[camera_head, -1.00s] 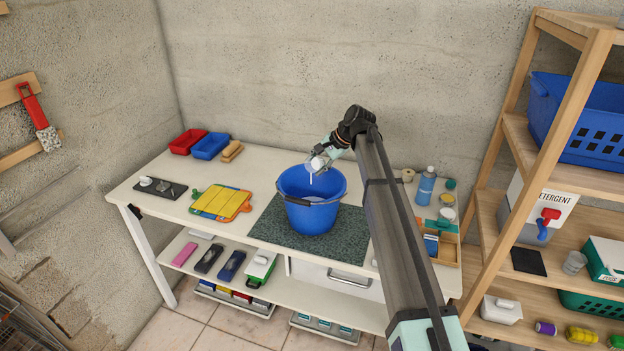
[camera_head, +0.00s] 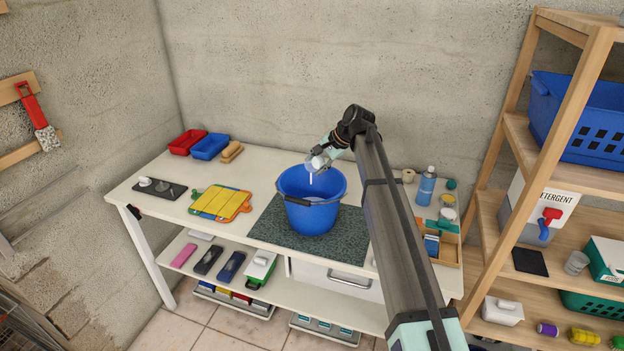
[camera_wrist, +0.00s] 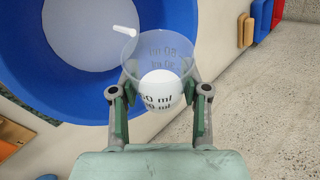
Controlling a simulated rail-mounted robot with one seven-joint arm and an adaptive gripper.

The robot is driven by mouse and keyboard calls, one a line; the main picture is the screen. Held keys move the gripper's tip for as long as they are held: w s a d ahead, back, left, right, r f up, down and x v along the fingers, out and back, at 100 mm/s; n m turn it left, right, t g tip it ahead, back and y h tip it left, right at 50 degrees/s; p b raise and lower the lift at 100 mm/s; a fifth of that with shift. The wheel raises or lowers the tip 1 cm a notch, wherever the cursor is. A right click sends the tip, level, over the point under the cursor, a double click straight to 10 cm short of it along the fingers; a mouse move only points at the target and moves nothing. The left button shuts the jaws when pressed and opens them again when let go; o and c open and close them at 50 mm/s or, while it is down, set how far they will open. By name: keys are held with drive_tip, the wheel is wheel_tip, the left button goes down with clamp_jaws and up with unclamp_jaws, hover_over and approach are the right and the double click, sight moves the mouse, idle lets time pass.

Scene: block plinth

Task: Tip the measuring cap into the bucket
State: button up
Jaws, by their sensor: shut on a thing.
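The blue bucket (camera_head: 313,215) stands on a dark green mat on the white bench, and its inside shows in the wrist view (camera_wrist: 65,85). My gripper (camera_head: 323,160) is above the bucket's rim. It is shut on the clear measuring cap (camera_wrist: 157,57), which has dark "ml" markings. The cap is tilted over the bucket, its open end toward the bucket. White content (camera_wrist: 160,88) shows inside the cap. A short white streak (camera_wrist: 125,32) shows beyond the cap's mouth, and in the head view it hangs below the cap. A pale surface shows inside the bucket.
The green mat (camera_head: 275,230) lies under the bucket. Red (camera_head: 186,142) and blue (camera_head: 211,146) trays stand at the back left, and a yellow board (camera_head: 220,204) lies left of the bucket. A blue bottle (camera_head: 426,187) and small jars stand right of my arm.

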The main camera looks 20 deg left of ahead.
drive_tip(key=shift+r+t+b, duration=0.15)
drive_tip(key=shift+t+b, duration=0.15)
drive_tip(key=shift+b, duration=0.25)
idle(0.6)
drive_tip(key=shift+w+r+n+t+b, duration=0.1)
drive_tip(key=shift+r+n+t+b, duration=0.4)
drive_tip(key=shift+t, duration=0.3)
idle(2.1)
drive_tip(key=shift+w+a+g+p, duration=0.1)
drive_tip(key=shift+w+g+p, duration=0.05)
drive_tip(key=shift+g+p, duration=0.35)
drive_tip(key=shift+f+m+g+p, duration=0.2)
drive_tip(key=shift+m+g+p, duration=0.25)
drive_tip(key=shift+p, duration=0.4)
drive_tip(key=shift+w+f+g+p, duration=0.1)
drive_tip(key=shift+f+g+p, duration=0.1)
drive_tip(key=shift+g+p, duration=0.5)
drive_tip(key=shift+f+m+p, duration=0.2)
drive_tip(key=shift+m+p, duration=0.05)
drive_tip(key=shift+p, duration=0.35)
drive_tip(key=shift+s+f+g, duration=0.25)
drive_tip(key=shift+f+g, duration=0.1)
drive_tip(key=shift+f, duration=0.05)
